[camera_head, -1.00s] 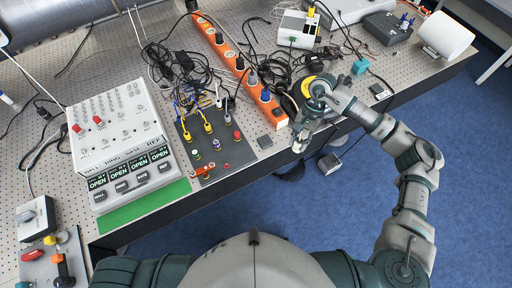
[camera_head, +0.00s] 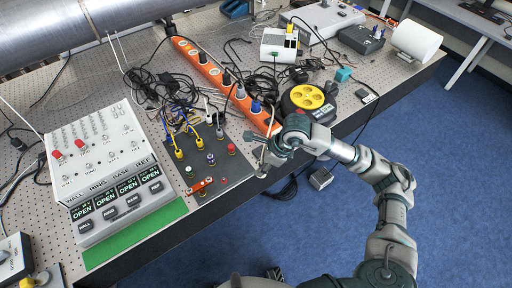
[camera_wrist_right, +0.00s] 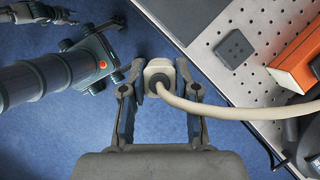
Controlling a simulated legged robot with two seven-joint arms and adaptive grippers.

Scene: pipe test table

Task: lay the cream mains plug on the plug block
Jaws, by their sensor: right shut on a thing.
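My right gripper (camera_head: 270,153) is at the table's near edge, just below the near end of the orange power strip. In the wrist view the right gripper (camera_wrist_right: 158,92) is shut on the cream mains plug (camera_wrist_right: 158,72). The plug's cream cable (camera_wrist_right: 235,112) bends away to the right. The plug appears over the blue floor, beside the table edge. A dark grey square block (camera_wrist_right: 235,47) lies on the perforated table top to the upper right, apart from the plug. I cannot tell whether it is the plug block. Jointed limbs show at the wrist view's left; the left gripper's jaws are not clear.
The orange power strip (camera_head: 223,80) runs back from the gripper. A black reel with a yellow disc (camera_head: 307,97) stands right of it. A dark panel with coloured sockets (camera_head: 210,160) and a white control box (camera_head: 100,150) lie left. Loose black cables clutter the table.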

